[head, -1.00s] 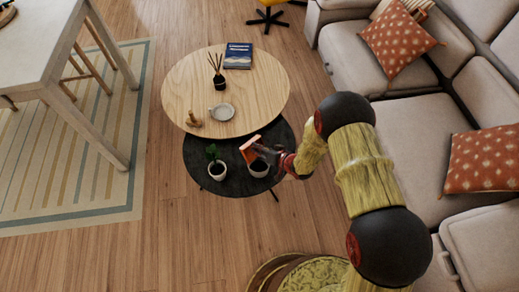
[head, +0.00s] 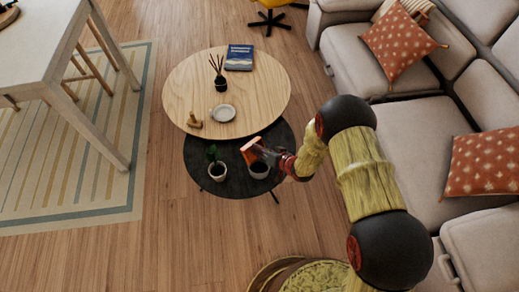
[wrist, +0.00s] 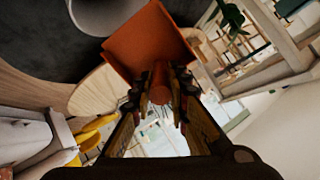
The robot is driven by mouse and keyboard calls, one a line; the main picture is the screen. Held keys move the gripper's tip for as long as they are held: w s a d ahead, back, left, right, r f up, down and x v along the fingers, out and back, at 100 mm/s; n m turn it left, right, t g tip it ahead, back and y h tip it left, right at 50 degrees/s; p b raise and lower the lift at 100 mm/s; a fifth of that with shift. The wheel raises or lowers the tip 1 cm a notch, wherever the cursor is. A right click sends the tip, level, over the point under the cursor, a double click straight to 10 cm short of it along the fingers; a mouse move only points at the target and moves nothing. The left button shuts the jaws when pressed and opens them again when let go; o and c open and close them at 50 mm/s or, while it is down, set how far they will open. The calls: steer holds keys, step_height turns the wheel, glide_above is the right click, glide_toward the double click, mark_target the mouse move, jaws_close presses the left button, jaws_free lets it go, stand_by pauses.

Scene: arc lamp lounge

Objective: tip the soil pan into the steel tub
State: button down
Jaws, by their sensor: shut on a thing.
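The orange soil pan (head: 250,151) is held by its handle in my gripper (head: 274,157), steeply tilted beside and above the rim of the steel tub. The pan (wrist: 150,45) also shows in the wrist view, with its handle between the fingers of my gripper (wrist: 160,92). The light grey steel tub (head: 259,174) stands on the low dark table, and its inside looks dark. Part of its curved wall (wrist: 97,18) shows at the top of the wrist view. I cannot tell whether soil is in the pan or in the tub.
A potted plant (head: 217,171) stands left of the tub on the dark round table (head: 236,186). The higher wooden table (head: 185,85) overlaps it behind, with a book, a reed diffuser, a dish and a small wooden figure. A sofa (head: 425,140) is at the right.

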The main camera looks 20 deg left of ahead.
steer(key=shift+r, duration=0.1)
steer(key=shift+a+r+h+p, duration=0.1)
steer(key=shift+r+h+p, duration=0.35)
steer(key=shift+p, duration=0.8)
steer(key=g+h+p, duration=0.1)
steer(key=h+p, duration=0.1)
steer(key=p, duration=0.2)
steer(key=shift+r, duration=0.2)
steer(key=shift+g+h+p, duration=0.25)
steer(key=shift+g+p, duration=0.05)
steer(key=shift+p, duration=0.35)
steer(key=shift+f, duration=0.1)
steer(key=shift+p, duration=0.35)
steer(key=h+p, duration=0.1)
steer(key=p, duration=0.2)
steer(key=shift+r+g, duration=0.3)
steer(key=shift+r, duration=0.05)
steer(key=shift+r+h+p, duration=0.1)
steer(key=shift+h+p, duration=0.2)
steer(key=shift+p, duration=0.5)
steer(key=p, duration=0.3)
steer(key=shift+r+g+h+p, duration=0.1)
steer(key=shift+g+h+p, duration=0.2)
steer(key=shift+h+p, duration=0.1)
